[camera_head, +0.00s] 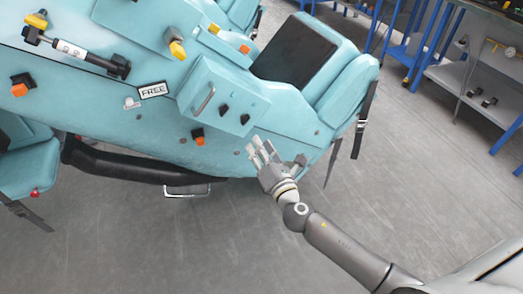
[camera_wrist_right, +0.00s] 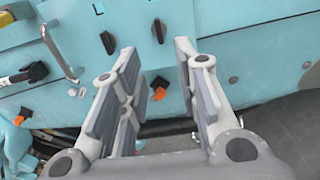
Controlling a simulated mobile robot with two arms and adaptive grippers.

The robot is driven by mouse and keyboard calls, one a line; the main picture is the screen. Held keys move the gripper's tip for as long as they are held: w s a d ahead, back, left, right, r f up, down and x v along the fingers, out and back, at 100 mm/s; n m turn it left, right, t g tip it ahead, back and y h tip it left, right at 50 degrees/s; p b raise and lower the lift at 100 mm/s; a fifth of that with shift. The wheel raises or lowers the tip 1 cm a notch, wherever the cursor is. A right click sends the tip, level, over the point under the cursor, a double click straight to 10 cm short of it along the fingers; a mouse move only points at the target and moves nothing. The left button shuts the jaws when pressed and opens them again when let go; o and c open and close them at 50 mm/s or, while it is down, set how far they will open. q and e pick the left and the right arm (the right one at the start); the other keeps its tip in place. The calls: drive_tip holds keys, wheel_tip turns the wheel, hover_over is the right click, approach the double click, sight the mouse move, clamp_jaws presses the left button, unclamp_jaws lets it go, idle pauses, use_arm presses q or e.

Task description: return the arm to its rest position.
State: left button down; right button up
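My right gripper (camera_head: 262,152) is in front of the lower right part of the light blue coaster car (camera_head: 150,130), just below a box (camera_head: 222,98) with dark knobs and a metal handle. In the right wrist view my right gripper (camera_wrist_right: 160,95) shows its two grey fingers apart with nothing between them. Beyond the fingers are the blue panel, black knobs (camera_wrist_right: 108,42) and an orange knob (camera_wrist_right: 158,93). I cannot tell whether the fingers touch the panel. My left gripper is not in view.
A car seat (camera_head: 300,50) with a black backrest stands at the upper right. A black padded bar (camera_head: 125,165) runs below the car. Blue-framed shelving (camera_head: 470,80) is at the right. The grey floor (camera_head: 150,240) in front is clear.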

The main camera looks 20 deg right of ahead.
drive_tip(key=shift+s, duration=0.25)
idle(0.3)
drive_tip(key=s+d+f+m+g+p, duration=0.1)
drive_tip(key=s+d+f+m+g, duration=0.25)
drive_tip(key=f, duration=0.75)
drive_tip(key=s+f+m+g+h, duration=0.1)
drive_tip(key=s+f+m+g, duration=0.35)
drive_tip(key=f, duration=0.75)
drive_tip(key=s+d+f+m+g+p, duration=0.1)
drive_tip(key=s+d+f+m, duration=0.1)
drive_tip(key=s+f+m, duration=0.55)
drive_tip(key=s+f+m+g, duration=0.2)
drive_tip(key=s+f, duration=0.4)
drive_tip(key=s, duration=0.5)
drive_tip(key=s+a+f+m+g+p, duration=0.1)
drive_tip(key=s+f+m+g, duration=0.2)
drive_tip(key=s+f, duration=0.3)
drive_tip(key=s+a+f+m+g, duration=0.1)
drive_tip(key=s+f+m+g, duration=0.2)
drive_tip(key=s, duration=1.3)
wheel_tip(320, 180, down, 4)
drive_tip(key=shift+s+r+m+p, duration=0.2)
drive_tip(key=shift+s+m+p, duration=0.15)
drive_tip(key=shift+m, duration=0.7)
